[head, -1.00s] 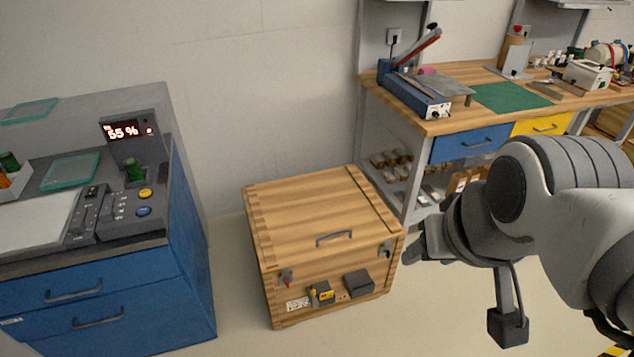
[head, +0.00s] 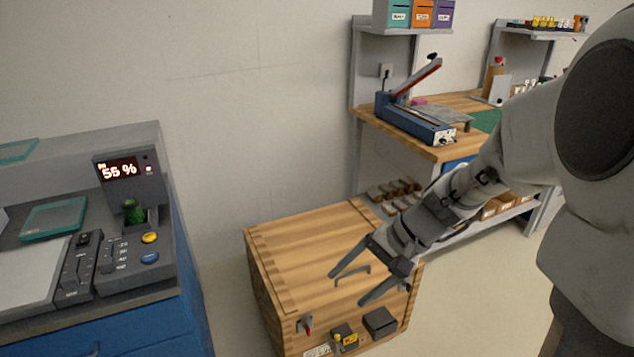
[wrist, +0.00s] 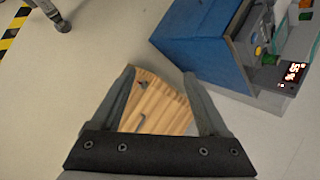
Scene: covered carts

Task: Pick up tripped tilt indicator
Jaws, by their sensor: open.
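A wooden crate (head: 310,240) stands on the floor; it also shows between my fingers in the wrist view (wrist: 160,100). On its front, low in the head view, are a small yellow-and-dark device (head: 347,339), a dark grey box (head: 380,321) and a latch with a red part (head: 306,325). The yellow device may be the tilt indicator, but its tripped mark is too small to read. My gripper (head: 347,288) is open and empty, its fingers spread above the crate's lid near the handle (head: 350,274). In the wrist view, my gripper (wrist: 159,73) points down toward the crate.
A blue cabinet with a control panel (head: 130,240) and a 55 % display stands left of the crate. A workbench (head: 440,151) with a red-handled lever tool (head: 415,110) is behind it at right. Bare floor lies around the crate.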

